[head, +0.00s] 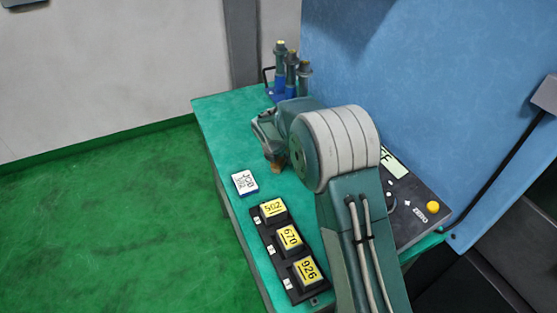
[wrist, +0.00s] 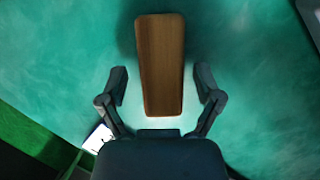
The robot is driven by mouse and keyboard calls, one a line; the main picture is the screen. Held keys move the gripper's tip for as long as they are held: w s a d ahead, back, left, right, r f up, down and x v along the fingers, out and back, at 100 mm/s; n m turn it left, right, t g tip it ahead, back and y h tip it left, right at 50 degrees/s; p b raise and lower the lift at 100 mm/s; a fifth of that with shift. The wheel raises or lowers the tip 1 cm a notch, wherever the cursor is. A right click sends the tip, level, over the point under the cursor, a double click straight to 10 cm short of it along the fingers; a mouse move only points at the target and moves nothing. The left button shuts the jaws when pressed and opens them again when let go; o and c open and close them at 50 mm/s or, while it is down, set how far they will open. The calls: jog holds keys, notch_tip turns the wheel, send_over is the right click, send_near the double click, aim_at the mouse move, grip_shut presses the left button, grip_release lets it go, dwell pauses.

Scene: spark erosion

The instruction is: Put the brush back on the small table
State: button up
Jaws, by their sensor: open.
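The brush shows in the wrist view as a long brown wooden block (wrist: 161,60), its bristles not visible. It lies on the green top of the small table (head: 224,112). My gripper (wrist: 161,84) is open, with one finger on each side of the brush's near half and a gap on both sides. In the head view my gripper (head: 268,138) points down over the table, and a small brown part of the brush (head: 276,164) shows under it. My arm hides the rest of it.
A white JOB card (head: 244,182) and a black rack with yellow number plates 502, 670 and 926 (head: 289,238) lie along the table's left side. Dark upright tools in a blue holder (head: 283,93) stand at the back.

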jog(key=v, duration=1)
jog(key=shift+s+r, duration=0.15)
jog(key=shift+r, duration=0.25)
jog(key=s+d+r+m, duration=1)
jog(key=s+r+m, duration=0.2)
jog(key=s+m, duration=0.3)
jog(key=s+d+m+y, duration=0.1)
jog(key=s+d+m, duration=0.1)
jog(key=s+m, duration=0.6)
jog(key=s+d+m+t, duration=0.1)
jog(key=s+d+m, duration=0.1)
jog(key=s+m, duration=0.6)
jog(key=s, duration=0.4)
jog(key=shift+s+d+f+m+y, duration=0.15)
jog(key=shift+d+m+y, duration=0.15)
jog(key=shift+d+y, duration=0.1)
